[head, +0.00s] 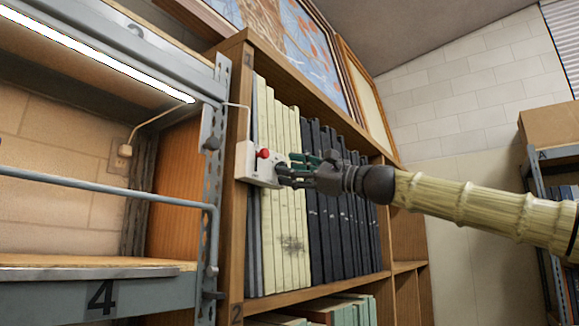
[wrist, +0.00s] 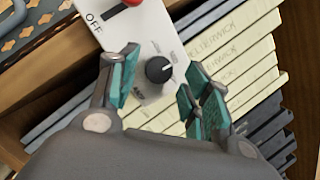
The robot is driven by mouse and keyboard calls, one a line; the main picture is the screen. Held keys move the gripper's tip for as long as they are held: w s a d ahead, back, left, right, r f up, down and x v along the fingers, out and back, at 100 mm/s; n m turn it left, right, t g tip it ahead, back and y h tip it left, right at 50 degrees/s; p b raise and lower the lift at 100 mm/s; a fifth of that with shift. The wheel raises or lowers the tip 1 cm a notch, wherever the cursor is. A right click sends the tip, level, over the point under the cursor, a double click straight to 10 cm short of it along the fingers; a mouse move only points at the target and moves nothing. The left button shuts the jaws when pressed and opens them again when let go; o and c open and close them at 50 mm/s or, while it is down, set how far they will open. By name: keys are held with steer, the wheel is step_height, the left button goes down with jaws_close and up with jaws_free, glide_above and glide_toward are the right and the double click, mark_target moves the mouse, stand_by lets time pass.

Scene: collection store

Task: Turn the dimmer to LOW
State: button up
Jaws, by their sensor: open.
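The dimmer is a dark round knob (wrist: 159,70) with a pale pointer line, on a white control box (wrist: 150,30). Small lettering around the knob is too blurred to read. The box (head: 244,160) is fixed to the wooden bookcase upright in the head view, with a red switch (head: 263,153) on it. The red switch also shows at the top of the wrist view, by the word OFF. My gripper (wrist: 158,92) is open, its teal-lined fingers on either side of the knob, with visible gaps. In the head view my gripper (head: 290,170) is right at the box and hides the knob.
Cream binders (head: 285,235) and dark binders (head: 335,210) stand on the bookcase shelf just behind the box. A metal rack (head: 210,200) with a lit strip lamp (head: 100,55) stands to the left. A thin cable runs above the box.

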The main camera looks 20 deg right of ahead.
steer(key=shift+s+a+r, duration=0.3)
steer(key=shift+s+r, duration=0.15)
steer(key=shift+s, duration=0.25)
steer(key=shift+w+f, duration=0.3)
steer(key=shift+w, duration=0.3)
steer(key=shift+w+f, duration=0.25)
steer(key=shift+w, duration=0.35)
steer(key=shift+s+r, duration=0.2)
steer(key=shift+s, duration=0.25)
steer(key=c, duration=1)
